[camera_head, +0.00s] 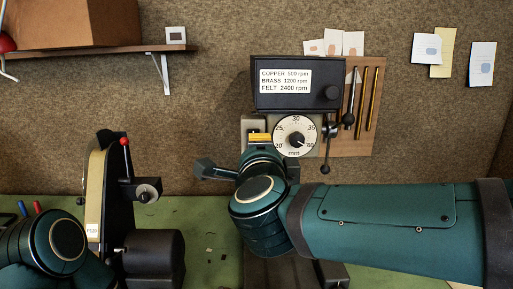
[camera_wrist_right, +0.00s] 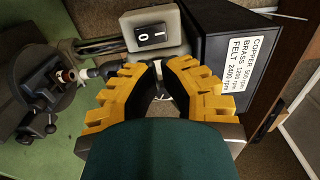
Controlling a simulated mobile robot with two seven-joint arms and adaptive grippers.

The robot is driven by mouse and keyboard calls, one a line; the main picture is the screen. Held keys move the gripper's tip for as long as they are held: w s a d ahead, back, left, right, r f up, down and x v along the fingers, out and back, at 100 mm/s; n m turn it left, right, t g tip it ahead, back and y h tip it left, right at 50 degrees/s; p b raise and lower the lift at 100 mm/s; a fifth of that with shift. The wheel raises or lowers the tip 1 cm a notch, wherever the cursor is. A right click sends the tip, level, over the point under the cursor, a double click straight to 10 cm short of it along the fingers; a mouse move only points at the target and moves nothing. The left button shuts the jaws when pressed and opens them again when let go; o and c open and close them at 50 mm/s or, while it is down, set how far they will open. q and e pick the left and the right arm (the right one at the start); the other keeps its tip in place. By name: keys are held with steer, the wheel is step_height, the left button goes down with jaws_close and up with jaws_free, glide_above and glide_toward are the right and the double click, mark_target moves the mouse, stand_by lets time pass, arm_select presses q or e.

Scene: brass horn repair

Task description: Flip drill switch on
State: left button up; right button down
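The drill's switch (camera_wrist_right: 152,37) is a black rocker marked 0 and I on a pale grey box (camera_wrist_right: 172,20), seen at the top of the right wrist view. I cannot tell which side is pressed in. The drill press head (camera_head: 297,84) is black with a speed label. My right gripper (camera_wrist_right: 160,66) has yellow ribbed fingers, a narrow gap apart with nothing between them. Its tips are just below the switch box in that view; contact is not clear. In the head view the gripper (camera_head: 260,137) covers most of the switch area. My left gripper is out of view.
A round mm dial (camera_head: 295,136) and a lever with a black knob (camera_head: 325,169) are right of my right gripper. A dark vise (camera_wrist_right: 45,90) is at left in the wrist view. A belt or wheel machine (camera_head: 97,185) stands at left on the green bench (camera_head: 208,215).

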steer(key=s, duration=0.5)
steer(key=shift+s+d, duration=0.1)
steer(key=shift+s, duration=0.05)
steer(key=w+d+f+n+g+y+b, duration=0.1)
steer(key=w+f+n+g+b, duration=0.25)
steer(key=f, duration=1.25)
steer(key=w+d+f+n+g+y, duration=0.1)
steer(key=w+f+n+g, duration=0.35)
steer(key=f, duration=1.25)
steer(key=s+d+f+n+g+y+b, duration=0.1)
steer(key=s+d+f+n, duration=0.1)
steer(key=f, duration=0.6)
steer(key=s+d+f+n+g+b, duration=0.1)
steer(key=s+f+n, duration=0.15)
steer(key=f, duration=0.55)
steer(key=s+d+f+n+g, duration=0.1)
steer(key=s+f+n+g, duration=0.1)
steer(key=s+f, duration=0.4)
steer(key=s+d+f+n+g+y+b, duration=0.1)
steer(key=s+d+f+g, duration=0.1)
steer(key=s+f, duration=0.5)
step_height(320, 180, down, 2)
steer(key=shift+s+f+n+g, duration=0.25)
steer(key=shift+n+g, duration=0.1)
steer(key=shift+g, duration=0.55)
